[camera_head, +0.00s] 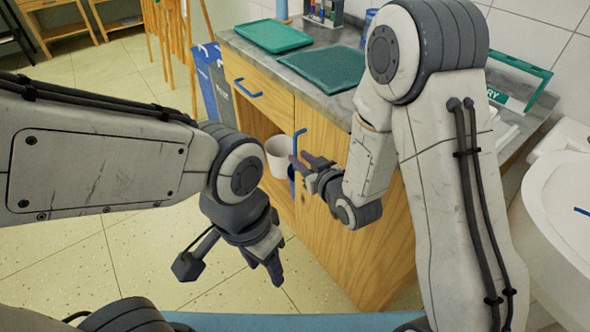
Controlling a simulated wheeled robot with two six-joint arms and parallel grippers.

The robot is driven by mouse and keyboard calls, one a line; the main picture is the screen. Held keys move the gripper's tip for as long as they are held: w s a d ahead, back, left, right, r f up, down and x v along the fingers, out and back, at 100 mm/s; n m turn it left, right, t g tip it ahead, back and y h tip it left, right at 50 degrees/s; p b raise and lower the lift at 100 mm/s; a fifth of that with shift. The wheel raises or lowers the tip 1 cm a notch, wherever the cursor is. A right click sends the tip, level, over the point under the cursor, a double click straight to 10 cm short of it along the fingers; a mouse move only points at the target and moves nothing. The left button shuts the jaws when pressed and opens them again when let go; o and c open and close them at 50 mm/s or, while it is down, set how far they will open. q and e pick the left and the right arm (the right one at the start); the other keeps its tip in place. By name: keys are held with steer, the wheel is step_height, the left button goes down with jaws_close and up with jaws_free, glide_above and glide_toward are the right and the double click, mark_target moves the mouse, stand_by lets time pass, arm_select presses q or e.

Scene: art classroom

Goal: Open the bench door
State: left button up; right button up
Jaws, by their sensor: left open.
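The wooden bench has a door (318,210) on its front, right of an open compartment. The door looks flush with the bench front, though my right arm covers part of it. A blue vertical handle (298,141) sits near the door's upper left edge. My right gripper (299,162) is at the handle's lower end. Its fingers overlap the handle in the picture, and I cannot tell whether they close on it. My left gripper (263,268) is open and empty, pointing down over the floor, lower and nearer to me than the door.
The bench has a drawer with a blue handle (248,88). A white bucket (279,156) stands in the open compartment. Two green trays (273,36) (327,67) lie on the grey worktop (300,83). Blue and grey bins (213,85) stand left of the bench. A white sink (560,200) is at the right.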

mark_target(296, 149)
step_height(296, 149, down, 5)
steer(key=d+m+t+y+b, duration=0.1)
steer(key=d+t+b, duration=0.2)
steer(key=b, duration=0.1)
steer(key=b+x, duration=0.1)
steer(key=x, duration=1)
steer(key=shift+d+r, duration=0.1)
arm_select(q)
step_height(296, 149, down, 8)
steer(key=shift+r, duration=0.25)
arm_select(e)
steer(key=shift+c, duration=0.4)
jaws_close()
